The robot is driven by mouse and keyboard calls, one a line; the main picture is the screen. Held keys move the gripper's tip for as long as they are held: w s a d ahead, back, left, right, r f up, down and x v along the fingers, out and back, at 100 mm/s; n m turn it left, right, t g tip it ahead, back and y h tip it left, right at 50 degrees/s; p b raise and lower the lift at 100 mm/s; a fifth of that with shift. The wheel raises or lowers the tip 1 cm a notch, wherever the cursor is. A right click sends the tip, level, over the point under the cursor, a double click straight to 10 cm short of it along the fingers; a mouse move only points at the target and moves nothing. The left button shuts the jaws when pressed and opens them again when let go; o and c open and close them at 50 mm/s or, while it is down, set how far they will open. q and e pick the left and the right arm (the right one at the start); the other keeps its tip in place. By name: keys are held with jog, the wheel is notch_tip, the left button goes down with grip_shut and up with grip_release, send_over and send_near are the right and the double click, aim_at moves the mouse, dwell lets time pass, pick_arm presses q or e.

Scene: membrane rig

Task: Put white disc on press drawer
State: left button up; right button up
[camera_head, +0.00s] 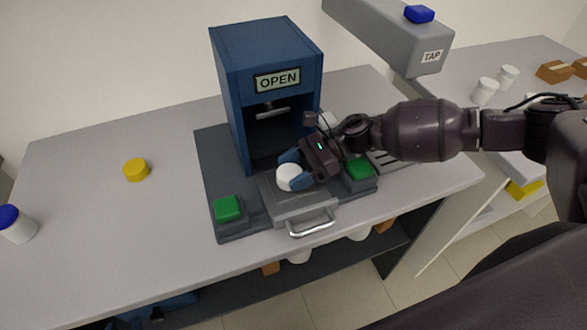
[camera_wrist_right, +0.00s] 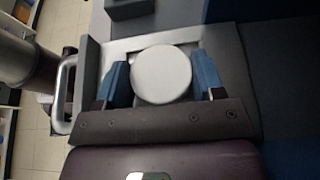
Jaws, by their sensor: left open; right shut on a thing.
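The white disc (camera_head: 289,177) is between the blue fingers of my right gripper (camera_head: 291,168), which is shut on it. In the right wrist view the round white disc (camera_wrist_right: 161,75) has one blue finger of the gripper (camera_wrist_right: 160,66) on each side. The press (camera_head: 265,95) is a blue housing with an OPEN display. Its grey drawer (camera_head: 298,208) is pulled out, and the disc is over the drawer's plate. Whether the disc touches the plate is hard to tell. The drawer also shows in the right wrist view (camera_wrist_right: 92,70). My left gripper is not in view.
Green buttons (camera_head: 227,208) (camera_head: 359,168) flank the drawer. A metal handle (camera_head: 312,228) is at its front. A yellow disc (camera_head: 136,170) and a blue-capped jar (camera_head: 16,224) are on the left, with clear table between. A grey TAP unit (camera_head: 400,45) overhangs the back right.

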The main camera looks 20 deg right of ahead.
jog(key=shift+f, duration=0.2)
jog(key=o, duration=0.9)
jog(key=shift+r, duration=0.25)
jog(key=shift+w+d+r, duration=0.1)
jog(key=shift+d+r, duration=0.05)
jog(key=shift+d, duration=0.05)
jog(key=b+v, duration=0.1)
jog(key=v, duration=0.9)
jog(key=shift+d+b, duration=0.35)
jog(key=shift+d, duration=0.1)
jog(key=shift+d+r, duration=0.2)
jog(key=shift+d, duration=0.1)
